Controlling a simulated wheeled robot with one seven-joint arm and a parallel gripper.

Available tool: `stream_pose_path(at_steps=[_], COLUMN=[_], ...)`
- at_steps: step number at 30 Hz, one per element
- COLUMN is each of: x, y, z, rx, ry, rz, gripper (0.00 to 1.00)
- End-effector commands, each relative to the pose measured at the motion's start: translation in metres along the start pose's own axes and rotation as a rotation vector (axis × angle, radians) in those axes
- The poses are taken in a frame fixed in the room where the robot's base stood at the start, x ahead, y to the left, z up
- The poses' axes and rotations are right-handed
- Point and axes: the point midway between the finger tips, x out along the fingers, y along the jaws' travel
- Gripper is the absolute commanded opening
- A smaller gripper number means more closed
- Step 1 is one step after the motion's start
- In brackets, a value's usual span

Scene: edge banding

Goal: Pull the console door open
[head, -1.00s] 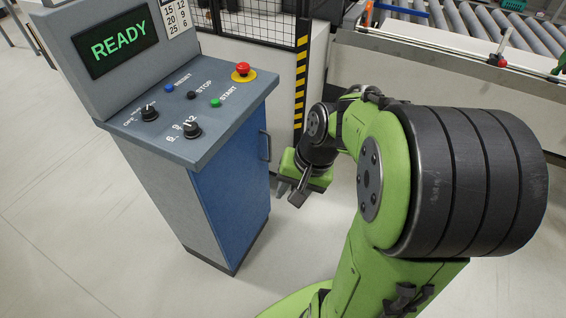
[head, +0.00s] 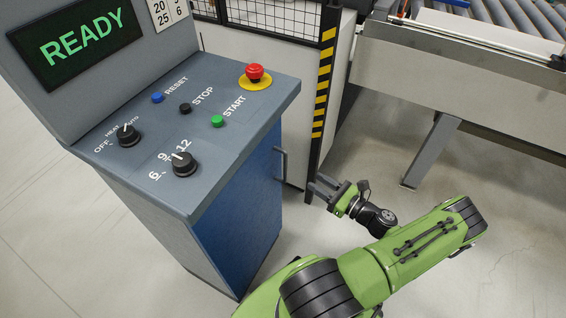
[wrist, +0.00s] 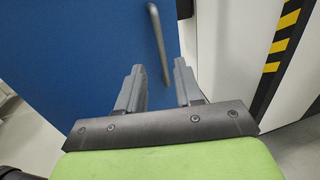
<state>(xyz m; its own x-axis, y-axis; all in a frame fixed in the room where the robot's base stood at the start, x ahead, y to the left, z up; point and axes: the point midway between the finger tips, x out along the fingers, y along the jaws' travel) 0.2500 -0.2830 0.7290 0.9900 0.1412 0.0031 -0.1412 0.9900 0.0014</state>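The console door (head: 238,215) is the blue panel on the console's right side, and it looks closed. Its grey bar handle (head: 281,164) stands upright near the door's far edge. In the wrist view the blue door (wrist: 85,60) fills the left and middle, and the handle (wrist: 159,45) lies beyond the fingers, between their lines. My gripper (head: 319,189) is to the right of the handle, apart from it, with its fingers pointing toward the door. In the wrist view my gripper (wrist: 157,82) is open, with nothing between its fingers.
The console top (head: 200,130) carries knobs, buttons and a red emergency stop (head: 255,73). A black post with yellow stripes (head: 323,85) and a white machine panel (head: 300,150) stand close behind the handle. Open floor (head: 490,180) lies to the right.

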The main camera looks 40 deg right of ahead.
Motion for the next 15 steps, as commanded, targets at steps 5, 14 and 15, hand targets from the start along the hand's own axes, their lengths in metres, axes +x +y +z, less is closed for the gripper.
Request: stream_pose_path(at_steps=[5, 14, 15], x=[0.047, 0.116, 0.122], y=[0.002, 0.002, 0.002], z=[-0.002, -0.002, -0.002], rx=[-0.001, -0.003, -0.003], ry=[0.000, 0.001, 0.002], rz=[0.008, 0.007, 0.007], gripper=[0.35, 0.35, 0.35])
